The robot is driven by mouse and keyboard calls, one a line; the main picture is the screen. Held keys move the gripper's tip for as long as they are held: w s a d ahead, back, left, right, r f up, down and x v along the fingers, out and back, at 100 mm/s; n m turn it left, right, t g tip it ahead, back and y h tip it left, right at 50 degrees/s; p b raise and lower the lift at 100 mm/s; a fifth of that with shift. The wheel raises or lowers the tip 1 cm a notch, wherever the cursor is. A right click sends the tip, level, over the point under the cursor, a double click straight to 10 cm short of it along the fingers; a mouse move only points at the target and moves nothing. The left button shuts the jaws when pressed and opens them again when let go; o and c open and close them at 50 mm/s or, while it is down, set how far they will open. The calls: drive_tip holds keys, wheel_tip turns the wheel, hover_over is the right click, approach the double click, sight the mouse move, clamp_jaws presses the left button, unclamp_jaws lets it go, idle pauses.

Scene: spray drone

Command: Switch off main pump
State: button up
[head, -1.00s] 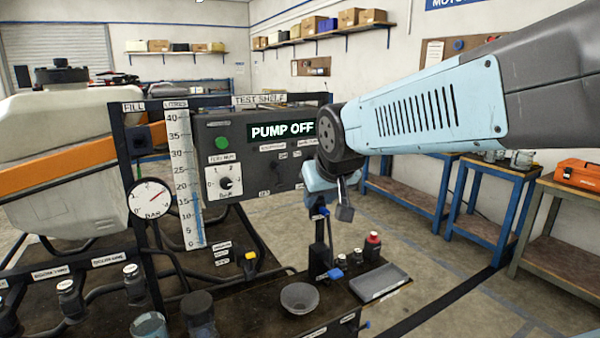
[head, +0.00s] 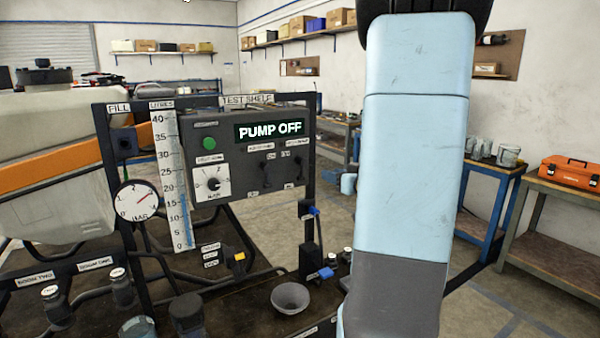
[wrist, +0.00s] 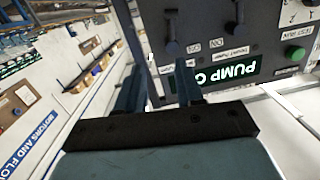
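The dark grey control box (head: 240,150) stands upright on the frame marked TEST SHELF. Its display (head: 268,129) reads PUMP OFF. Two dark toggle switches sit under small labels, a left one (head: 268,170) and a right one (head: 297,170). Which label names the main pump is too small to read. In the wrist view the box is upside down, with the right switch (wrist: 172,35) and the left switch (wrist: 240,30). My gripper (wrist: 158,85) shows its two fingers spread with nothing between them, apart from the switches. In the head view my arm mostly hides it.
A green button (head: 209,143) and a dial knob (head: 212,184) are on the box's left. A pressure gauge (head: 137,201) and a litre scale (head: 172,190) stand beside it. A bowl (head: 290,297) sits on the bench below. An orange toolbox (head: 570,171) is far right.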

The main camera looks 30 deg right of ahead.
drive_tip(key=w+a+y, duration=0.1)
drive_tip(key=w, duration=0.3)
drive_tip(key=w+a+f, duration=0.1)
drive_tip(key=w, duration=0.2)
drive_tip(key=w+a+y, duration=0.1)
drive_tip(key=w, duration=0.3)
drive_tip(key=shift+w+f+t+y, duration=0.3)
drive_tip(key=shift+c, duration=0.5)
